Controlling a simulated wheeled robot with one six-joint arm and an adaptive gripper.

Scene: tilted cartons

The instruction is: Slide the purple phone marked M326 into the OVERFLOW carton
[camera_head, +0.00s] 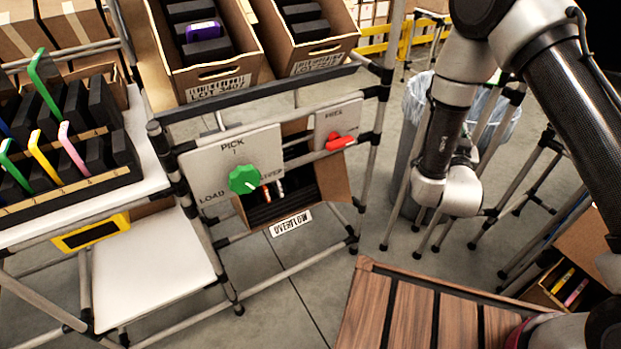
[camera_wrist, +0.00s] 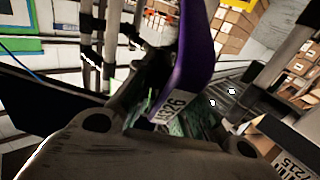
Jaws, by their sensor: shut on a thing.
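In the wrist view, my gripper (camera_wrist: 172,112) is shut on a purple phone (camera_wrist: 195,55). The phone stands up from between the fingers, and its white label, ending in 326, shows near the grip. In the head view my gripper and this phone are hidden behind my wrist. The OVERFLOW carton (camera_head: 333,178) is tilted in the rack, behind the panel with the green knob, with its OVERFLOW label (camera_head: 290,222) below. Dark slots show inside it. My wrist is to the right of this carton, apart from it.
Another purple phone (camera_head: 203,30) lies in an upper carton. A rack of colored phones (camera_head: 60,150) is left. A lined bin (camera_head: 413,105) stands behind my wrist. A slatted wooden top (camera_head: 400,310) is in front.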

